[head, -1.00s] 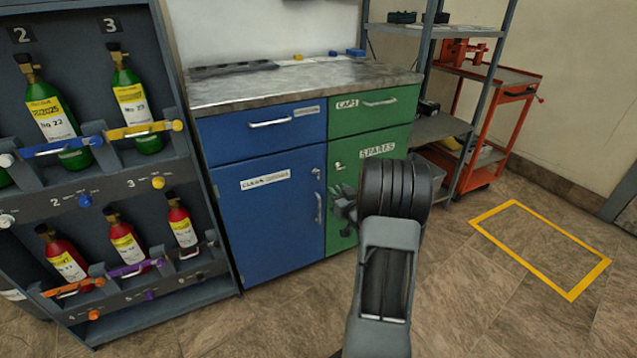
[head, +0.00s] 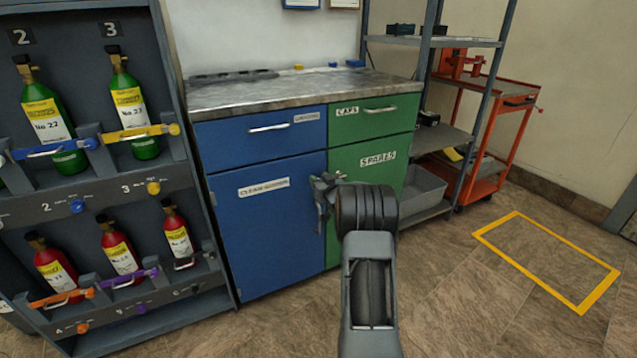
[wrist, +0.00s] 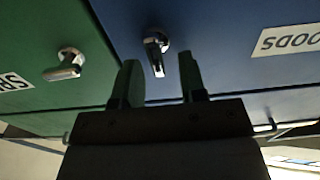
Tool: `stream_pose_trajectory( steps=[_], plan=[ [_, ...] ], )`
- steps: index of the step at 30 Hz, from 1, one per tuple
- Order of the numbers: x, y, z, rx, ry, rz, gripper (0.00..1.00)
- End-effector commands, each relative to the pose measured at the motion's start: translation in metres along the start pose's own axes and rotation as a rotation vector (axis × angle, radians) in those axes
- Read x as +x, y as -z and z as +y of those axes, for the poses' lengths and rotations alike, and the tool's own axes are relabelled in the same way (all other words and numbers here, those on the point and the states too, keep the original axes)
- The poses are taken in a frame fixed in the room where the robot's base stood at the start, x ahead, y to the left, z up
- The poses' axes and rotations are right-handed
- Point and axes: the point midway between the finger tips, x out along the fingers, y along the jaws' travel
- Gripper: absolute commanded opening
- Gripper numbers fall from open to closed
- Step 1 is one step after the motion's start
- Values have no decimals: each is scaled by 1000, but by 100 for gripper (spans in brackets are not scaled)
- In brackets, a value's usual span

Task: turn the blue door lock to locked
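The blue cabinet door (head: 262,235) is closed, with a "clean goods" label. Its lock (wrist: 156,48) is a small silver knob with a lever, seen in the wrist view, which shows the door upside down. In the head view the lock is hidden behind my gripper (head: 324,188). My gripper (wrist: 160,82) is open, its two fingers pointing at the blue door. The lock's lever shows between the fingertips, with gaps on both sides and no visible contact. I cannot tell how far it is from the fingers in depth.
The green door (head: 365,165) beside it has its own silver lock (wrist: 66,66). A rack of green and red bottles (head: 95,180) stands close on the left. A grey shelf (head: 440,130) and an orange cart (head: 490,185) stand on the right. The floor in front is clear.

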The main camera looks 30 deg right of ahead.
Motion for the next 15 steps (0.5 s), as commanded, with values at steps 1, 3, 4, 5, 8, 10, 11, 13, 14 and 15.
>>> stream_pose_trajectory(
  steps=[1,3,4,5,8,10,11,13,14,15],
  plan=[
    [1,0,0,0,0,0,38],
    [2,0,0,1,0,0,38],
    [2,0,0,1,0,0,38],
    [2,0,0,1,0,0,38],
    [2,0,0,1,0,0,38],
    [2,0,0,1,0,0,36],
    [2,0,0,1,0,0,34],
    [2,0,0,1,0,0,27],
    [2,0,0,1,0,0,24],
    [2,0,0,0,0,0,20]
  ],
)
